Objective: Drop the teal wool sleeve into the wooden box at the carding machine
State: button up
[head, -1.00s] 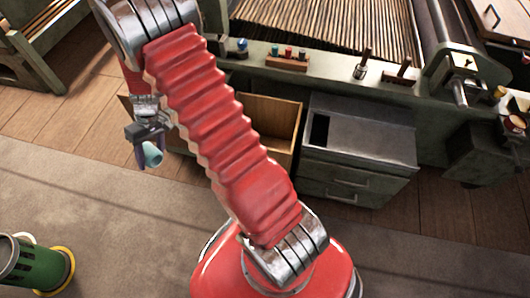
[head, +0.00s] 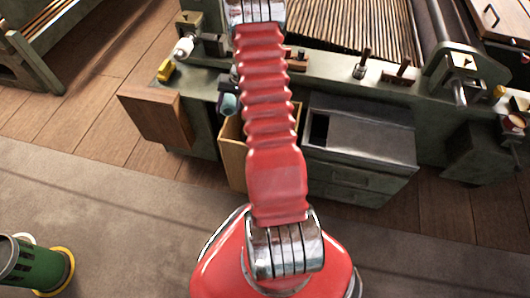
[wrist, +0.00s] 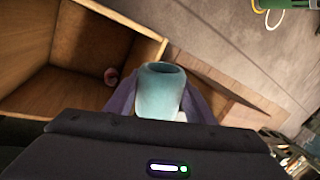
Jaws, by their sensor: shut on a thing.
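The teal wool sleeve (head: 229,104) is a short pale teal tube. My gripper (head: 227,85) is shut on it; in the wrist view, purple fingers clasp the sleeve (wrist: 158,90) from both sides. The open wooden box (head: 233,160) stands on the floor against the carding machine (head: 340,68). The sleeve is held above the box's left part in the head view. In the wrist view the sleeve overlaps the box's rim (wrist: 150,62), with the interior to its left. My red arm hides much of the box in the head view.
A grey metal cabinet (head: 360,150) stands right of the box, and a brown wooden panel (head: 157,118) juts out at left. A green bin (head: 35,263) stands at lower left. The grey floor in front is clear.

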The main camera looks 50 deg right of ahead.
jog(key=s+d+f+m, duration=0.1)
jog(key=s+d+m, duration=0.1)
jog(key=s+d, duration=0.2)
jog(key=s+d+f+m+h, duration=0.1)
jog(key=s+d, duration=0.3)
jog(key=d, duration=0.5)
jog(key=shift+f+m+t, duration=0.3)
jog(key=shift+f+m, duration=0.1)
jog(key=shift+f, duration=0.1)
notch_tip(320, 180, down, 6)
jog(key=o, duration=0.9)
